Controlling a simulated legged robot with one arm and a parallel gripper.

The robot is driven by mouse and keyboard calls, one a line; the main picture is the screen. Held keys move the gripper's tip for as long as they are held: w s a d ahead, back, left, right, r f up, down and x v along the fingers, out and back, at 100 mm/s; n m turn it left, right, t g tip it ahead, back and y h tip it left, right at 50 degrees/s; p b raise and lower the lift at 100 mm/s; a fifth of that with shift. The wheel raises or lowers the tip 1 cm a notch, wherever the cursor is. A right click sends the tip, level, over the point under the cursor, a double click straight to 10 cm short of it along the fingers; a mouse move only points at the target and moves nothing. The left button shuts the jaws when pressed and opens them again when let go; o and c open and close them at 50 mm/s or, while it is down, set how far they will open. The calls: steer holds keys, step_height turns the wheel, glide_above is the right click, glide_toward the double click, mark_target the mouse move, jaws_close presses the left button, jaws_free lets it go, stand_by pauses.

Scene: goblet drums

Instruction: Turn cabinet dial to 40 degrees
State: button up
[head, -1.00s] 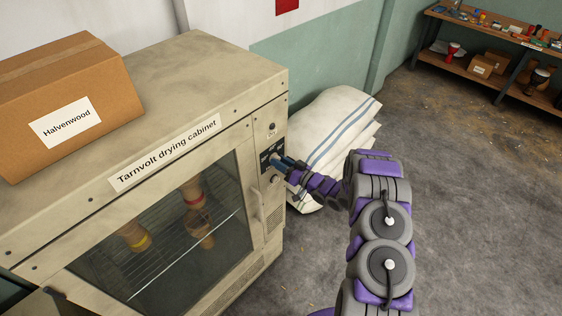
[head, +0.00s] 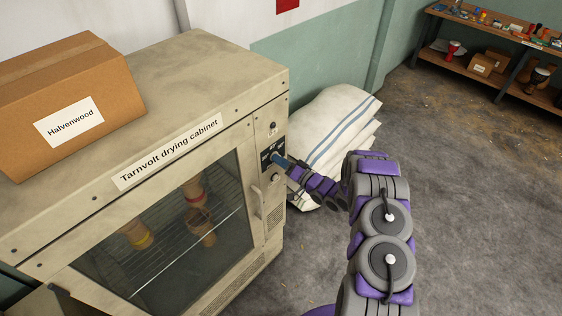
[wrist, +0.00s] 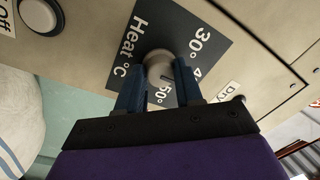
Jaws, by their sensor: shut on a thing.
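The Tarnvolt drying cabinet (head: 150,80) stands at left in the head view, with a dark control panel at its upper right front corner. The round grey dial (wrist: 157,64) sits on the "Heat °C" plate (wrist: 140,42) in the wrist view. My gripper (head: 279,159) reaches the panel from the right; in the wrist view its blue fingers (wrist: 158,74) are shut on the dial, one on each side. A dark mark on the dial appears to point toward the 50° label. The 30° label is clear; the 40° label is mostly hidden by a finger.
A "Halvenwood" box (head: 68,105) sits on the cabinet. White sacks (head: 330,130) lie beside the cabinet, behind my arm. A round button (wrist: 38,17) marked "Off" and a "Dry" label (wrist: 231,90) flank the plate. A shelf (head: 500,50) stands far right; the floor between is open.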

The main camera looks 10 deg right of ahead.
steer(key=shift+w+d+r, duration=0.15)
steer(key=shift+d+r, duration=0.05)
steer(key=o, duration=1)
steer(key=shift+w+f, duration=0.1)
steer(key=shift+f, duration=0.1)
steer(key=shift+o, duration=0.2)
steer(key=b+v, duration=0.1)
steer(key=v, duration=1.6)
steer(key=shift+s+d, duration=0.15)
steer(key=shift+s, duration=0.1)
